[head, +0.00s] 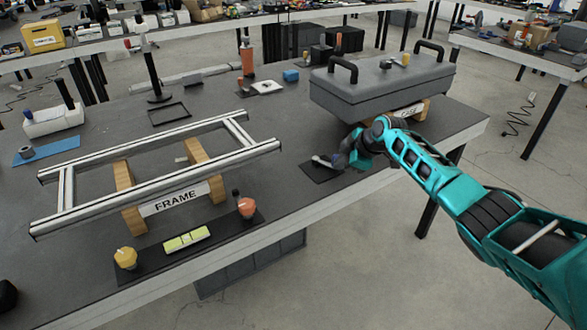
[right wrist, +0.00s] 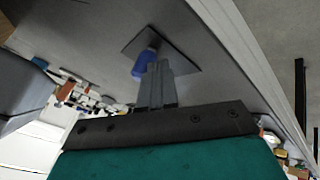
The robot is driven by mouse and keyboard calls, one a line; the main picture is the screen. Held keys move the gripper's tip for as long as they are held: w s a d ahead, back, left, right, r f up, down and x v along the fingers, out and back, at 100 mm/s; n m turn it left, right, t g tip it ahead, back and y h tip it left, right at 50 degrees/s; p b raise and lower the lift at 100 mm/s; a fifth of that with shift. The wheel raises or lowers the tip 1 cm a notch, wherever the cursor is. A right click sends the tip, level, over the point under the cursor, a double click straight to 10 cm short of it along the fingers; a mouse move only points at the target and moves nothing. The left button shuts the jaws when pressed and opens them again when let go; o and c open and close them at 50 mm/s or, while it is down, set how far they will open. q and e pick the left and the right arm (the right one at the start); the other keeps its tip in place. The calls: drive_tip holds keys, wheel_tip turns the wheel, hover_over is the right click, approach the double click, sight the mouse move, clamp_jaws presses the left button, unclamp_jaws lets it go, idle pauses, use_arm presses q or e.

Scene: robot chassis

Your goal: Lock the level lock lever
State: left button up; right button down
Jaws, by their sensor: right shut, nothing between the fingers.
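A blue lever (right wrist: 147,62) stands on a dark square plate (right wrist: 178,44) in the right wrist view. In the head view the dark plate (head: 318,174) lies near the table's front edge, below the grey case; the lever cannot be made out clearly there. My right gripper (head: 328,161) is low over this plate. In the right wrist view its fingers (right wrist: 156,75) are shut together, with their tips right at the blue lever and partly covering it. Whether they touch it cannot be told. No left gripper shows.
A large grey case (head: 380,82) with two black handles stands just behind my right gripper. A metal frame (head: 160,180) on wooden blocks lies to the left. A dark panel (head: 150,262) with yellow and orange knobs is in front of it. Table surface between is clear.

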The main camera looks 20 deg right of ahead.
drive_tip(key=shift+s+r, duration=0.1)
drive_tip(key=shift+a, duration=0.1)
use_arm(q)
drive_tip(key=shift+s+f+b, duration=0.1)
drive_tip(key=shift+f+b, duration=0.25)
drive_tip(key=shift+f, duration=0.05)
use_arm(e)
drive_tip(key=shift+w+a, duration=0.45)
drive_tip(key=shift+a, duration=0.1)
use_arm(q)
drive_tip(key=shift+r, duration=0.15)
use_arm(e)
drive_tip(key=shift+a, duration=0.1)
